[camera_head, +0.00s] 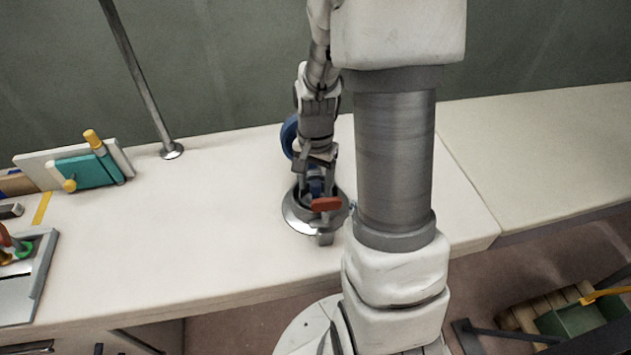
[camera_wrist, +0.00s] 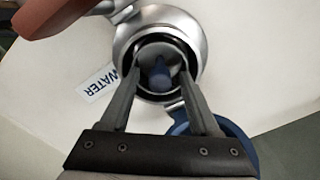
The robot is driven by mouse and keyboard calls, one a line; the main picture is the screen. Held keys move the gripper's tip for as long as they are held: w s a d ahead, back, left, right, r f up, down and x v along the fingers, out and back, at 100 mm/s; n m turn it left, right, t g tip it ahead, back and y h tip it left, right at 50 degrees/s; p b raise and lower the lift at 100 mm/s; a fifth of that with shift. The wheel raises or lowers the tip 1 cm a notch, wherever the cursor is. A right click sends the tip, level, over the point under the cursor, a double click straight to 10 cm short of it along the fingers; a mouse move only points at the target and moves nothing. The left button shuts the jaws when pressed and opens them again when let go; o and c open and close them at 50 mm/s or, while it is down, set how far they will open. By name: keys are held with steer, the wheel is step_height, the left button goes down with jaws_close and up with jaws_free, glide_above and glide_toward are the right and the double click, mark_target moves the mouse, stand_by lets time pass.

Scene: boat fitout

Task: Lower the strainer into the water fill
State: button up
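The water fill (camera_wrist: 196,38) is a round chrome flange around a dark opening, beside a label reading WATER (camera_wrist: 98,84). It also shows on the pale counter in the head view (camera_head: 294,217), partly hidden by my gripper. A dark grey and blue piece, which looks like the strainer (camera_wrist: 162,80), is at the fill's opening. My gripper (camera_wrist: 158,73) points down over the fill, with its two fingers apart on either side of this piece. I cannot tell whether the fingers press on it or how deep it sits. In the head view my gripper (camera_head: 318,195) is above the flange.
A blue ring-like part (camera_head: 289,136) is just behind the fill. A red part (camera_head: 326,204) is close in front of my gripper. A metal post (camera_head: 171,150), a teal block (camera_head: 86,171) and a grey tray (camera_head: 38,280) stand to the left. Counter between is clear.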

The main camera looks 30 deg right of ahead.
step_height(320, 180, up, 17)
steer(key=p, duration=0.4)
steer(key=shift+r, duration=0.2)
